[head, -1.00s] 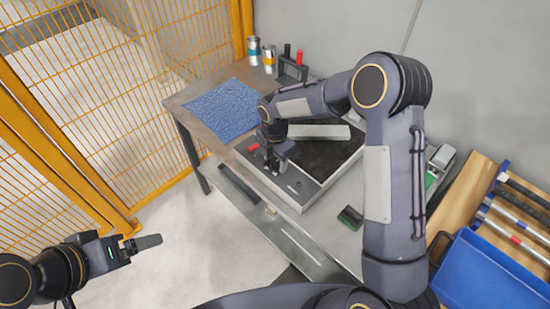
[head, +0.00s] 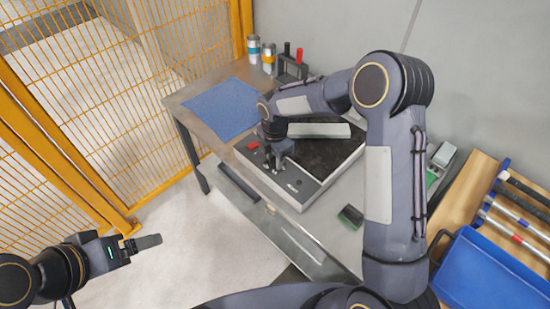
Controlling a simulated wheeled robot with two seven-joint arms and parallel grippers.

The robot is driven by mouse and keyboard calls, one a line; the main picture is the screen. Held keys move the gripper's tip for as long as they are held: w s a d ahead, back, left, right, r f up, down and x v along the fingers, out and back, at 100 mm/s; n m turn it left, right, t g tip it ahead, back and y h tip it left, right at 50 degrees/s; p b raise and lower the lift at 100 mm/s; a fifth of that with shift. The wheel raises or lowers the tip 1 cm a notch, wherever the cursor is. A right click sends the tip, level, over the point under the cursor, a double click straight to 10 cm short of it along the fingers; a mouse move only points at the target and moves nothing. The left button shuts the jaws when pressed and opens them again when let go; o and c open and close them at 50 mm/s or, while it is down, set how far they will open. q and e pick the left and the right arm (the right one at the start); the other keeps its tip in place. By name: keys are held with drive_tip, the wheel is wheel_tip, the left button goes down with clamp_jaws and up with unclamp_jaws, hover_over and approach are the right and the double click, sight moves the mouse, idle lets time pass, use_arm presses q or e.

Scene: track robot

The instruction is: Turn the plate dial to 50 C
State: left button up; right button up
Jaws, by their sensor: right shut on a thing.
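The hot plate unit (head: 303,201) is a grey box with a dark top, sitting on the metal bench. Its sloped front panel carries a red switch (head: 253,145) and small pale markings. My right gripper (head: 275,166) points down at that panel, just right of the red switch, and is shut. The dial is hidden by the fingers, and its setting cannot be read. My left gripper (head: 147,242) is out over the floor at the lower left, away from the bench. Its jaw gap cannot be made out.
A blue cloth (head: 222,108) lies left of the unit. Two cans (head: 268,58) and a rack with red and black handles (head: 291,66) stand behind. A light bar (head: 318,130) lies on the plate. A green-black block (head: 350,216) and blue bin (head: 492,265) are to the right.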

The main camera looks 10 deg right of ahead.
drive_tip(key=m+b, duration=0.1)
drive_tip(key=m, duration=0.1)
drive_tip(key=shift+m, duration=0.3)
drive_tip(key=m+b, duration=0.1)
drive_tip(key=m, duration=0.2)
drive_tip(key=shift+m, duration=0.3)
drive_tip(key=m+b, duration=0.2)
drive_tip(key=m, duration=1.1)
drive_tip(key=shift+m+b, duration=0.3)
drive_tip(key=shift+b, duration=0.1)
drive_tip(key=m, duration=0.6)
drive_tip(key=shift+m, duration=0.4)
drive_tip(key=o, duration=1)
drive_tip(key=shift+c, duration=0.2)
